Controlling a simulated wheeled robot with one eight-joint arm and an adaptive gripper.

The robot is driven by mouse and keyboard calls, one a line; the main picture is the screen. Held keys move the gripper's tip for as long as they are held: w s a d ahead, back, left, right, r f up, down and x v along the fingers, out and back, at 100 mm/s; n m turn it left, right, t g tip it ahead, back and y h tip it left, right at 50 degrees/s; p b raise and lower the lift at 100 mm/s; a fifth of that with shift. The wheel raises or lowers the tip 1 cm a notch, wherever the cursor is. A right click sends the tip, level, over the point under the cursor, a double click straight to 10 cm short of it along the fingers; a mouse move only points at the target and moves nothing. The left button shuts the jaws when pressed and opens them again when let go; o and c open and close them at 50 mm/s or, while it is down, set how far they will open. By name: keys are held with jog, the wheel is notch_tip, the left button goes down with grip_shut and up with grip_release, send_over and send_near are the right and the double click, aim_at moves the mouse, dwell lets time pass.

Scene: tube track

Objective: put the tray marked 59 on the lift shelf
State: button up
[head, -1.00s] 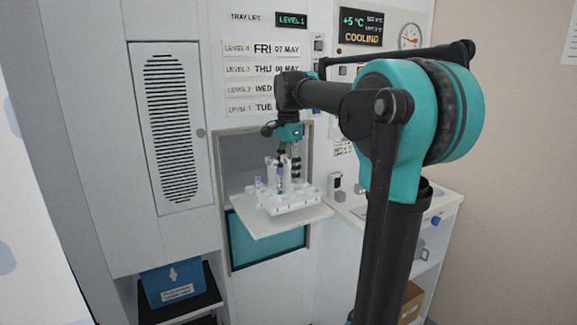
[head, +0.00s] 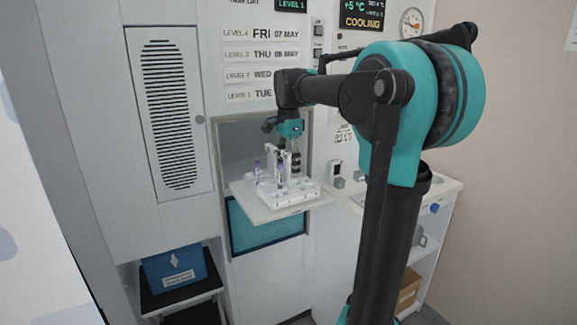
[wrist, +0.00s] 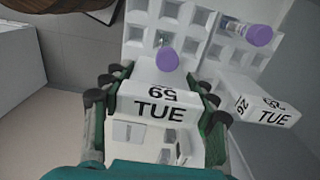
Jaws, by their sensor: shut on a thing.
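The white tray marked 59, TUE (wrist: 152,108), is in the wrist view with a purple-capped tube in its grid. My gripper (wrist: 155,100) is shut on its labelled handle, with green-and-black fingers on both sides. In the head view my gripper (head: 287,160) points down at the white trays on the lift shelf (head: 262,212), which sticks out of the lift opening. I cannot tell whether the held tray touches the shelf. A second tray labelled TUE (wrist: 272,112) sits close beside it on the right, with a purple-capped tube lying tilted in it.
Level cards (head: 262,75) and switches are on the cabinet wall above the opening. A vented door (head: 168,115) stands left. A blue bin (head: 175,275) is below left. A white side counter (head: 435,195) with shelves is right of the lift.

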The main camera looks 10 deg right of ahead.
jog(key=shift+f, duration=0.75)
dwell(0.7)
jog(key=o, duration=1.4)
jog(key=shift+c, duration=0.2)
notch_tip(320, 180, up, 12)
jog(key=shift+s, duration=0.1)
